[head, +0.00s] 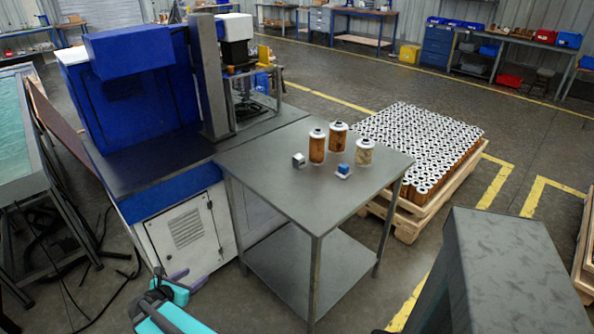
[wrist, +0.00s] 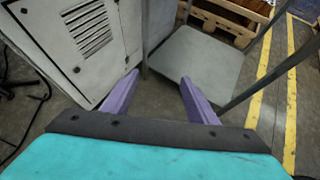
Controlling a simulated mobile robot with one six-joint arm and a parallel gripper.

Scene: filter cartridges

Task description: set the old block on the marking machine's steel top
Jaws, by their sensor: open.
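Two small blocks stand on the grey steel table: a grey-and-white block (head: 298,160) at the left and a blue-and-white block (head: 343,170) nearer the front. I cannot tell which is the old block. The marking machine (head: 140,85) is the blue machine left of the table, with a dark steel top (head: 158,176) in front of its housing. My gripper (head: 187,280) is low in front of the machine's white cabinet, below and left of the table top. In the wrist view, its purple fingers (wrist: 158,88) are apart with nothing between them.
Three filter cartridges (head: 337,138) stand at the table's back. The table (head: 310,195) has a lower shelf (wrist: 195,62) and thin legs. A pallet of cartridges (head: 405,220) lies behind it. A dark grey block-shaped structure (head: 510,265) stands at the front right. The table's front half is clear.

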